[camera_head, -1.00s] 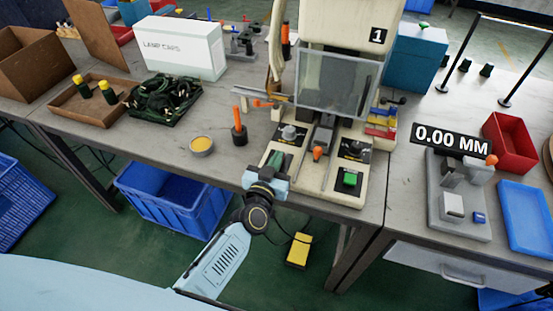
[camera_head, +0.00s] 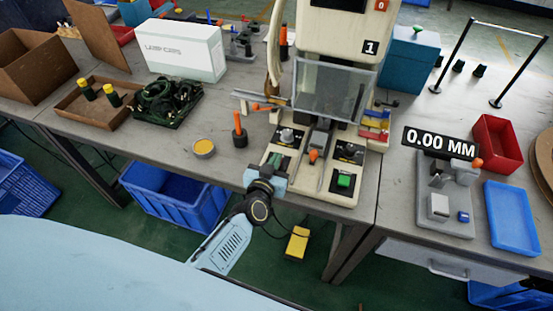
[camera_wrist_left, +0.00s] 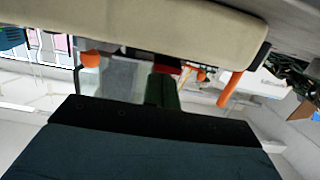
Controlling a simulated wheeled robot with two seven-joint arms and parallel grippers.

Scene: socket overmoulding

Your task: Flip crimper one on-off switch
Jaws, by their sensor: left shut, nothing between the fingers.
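Crimper one (camera_head: 348,28), a beige machine marked 1, stands on the table with a clear guard (camera_head: 330,88) in front. My left gripper (camera_head: 277,163) is shut and empty at the base's front left corner. A green patch shows at its tip; I cannot tell whether this is the switch or whether they touch. The wrist view shows dark green fingertips (camera_wrist_left: 162,90) below the beige edge (camera_wrist_left: 150,25). My right gripper is not in view.
An orange-handled tool (camera_head: 239,132) and a yellow-filled tin (camera_head: 203,148) stand left of the crimper. A gauge reading 0.00 MM (camera_head: 440,143), a red bin (camera_head: 497,144) and a blue tray (camera_head: 512,222) are on the right. A blue crate (camera_head: 175,203) is under the table.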

